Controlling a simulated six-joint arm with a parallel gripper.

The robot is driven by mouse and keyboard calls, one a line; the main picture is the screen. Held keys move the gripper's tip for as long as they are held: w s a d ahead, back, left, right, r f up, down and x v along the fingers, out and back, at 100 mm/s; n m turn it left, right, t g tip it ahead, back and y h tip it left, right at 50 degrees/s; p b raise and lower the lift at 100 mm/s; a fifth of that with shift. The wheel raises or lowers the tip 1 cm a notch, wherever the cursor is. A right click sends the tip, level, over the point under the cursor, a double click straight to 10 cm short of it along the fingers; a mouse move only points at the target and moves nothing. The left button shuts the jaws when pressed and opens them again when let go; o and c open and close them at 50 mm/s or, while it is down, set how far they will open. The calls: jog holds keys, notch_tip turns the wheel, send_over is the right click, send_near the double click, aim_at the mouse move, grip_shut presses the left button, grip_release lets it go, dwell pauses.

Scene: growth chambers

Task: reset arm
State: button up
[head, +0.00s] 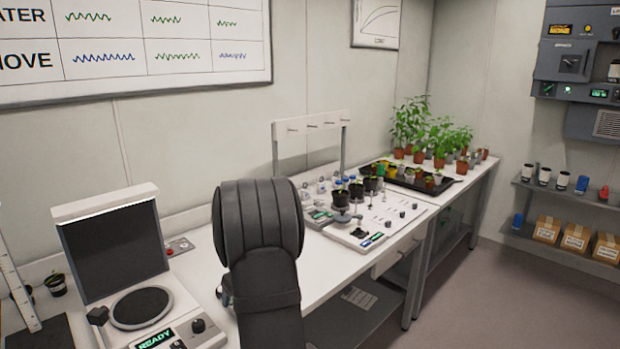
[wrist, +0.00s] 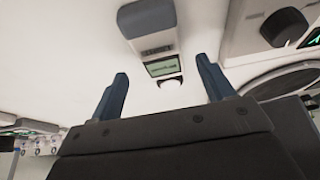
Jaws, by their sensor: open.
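My gripper (wrist: 162,86) shows in the wrist view as two blue fingers spread wide apart, with nothing between them. In the head view my dark arm stands folded over the white bench (head: 200,262), and it hides nearly all of the gripper. Beyond the fingertips in the wrist view, a grey device with a small green screen (wrist: 163,67) lies on the white surface, apart from the fingers.
Left of my arm is a station with a round dark plate (head: 141,308) and an upright dark panel; its screen reads READY. A small pot (head: 56,285) stands at far left. Right are a panel with potted seedlings (head: 356,190) and a black plant tray (head: 450,185).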

notch_tip(320, 180, down, 3)
jog(key=shift+r, duration=0.1)
jog(key=shift+s+d, duration=0.1)
jog(key=shift+d, duration=0.05)
jog(key=v, duration=1.1)
jog(key=x, duration=1.2)
jog(key=shift+f, duration=0.35)
jog(key=r, duration=0.5)
jog(key=shift+d+r, duration=0.1)
jog(key=shift+d, duration=0.3)
jog(key=s+d+r, duration=0.2)
jog(key=d+r, duration=0.4)
jog(key=d, duration=0.4)
jog(key=s+a+r, duration=0.2)
jog(key=a, duration=0.9)
jog(key=s+a+r, duration=0.2)
jog(key=a, duration=1)
jog(key=s+a+f, duration=0.1)
jog(key=a+f, duration=0.4)
jog(key=a, duration=0.4)
jog(key=shift+s, duration=0.4)
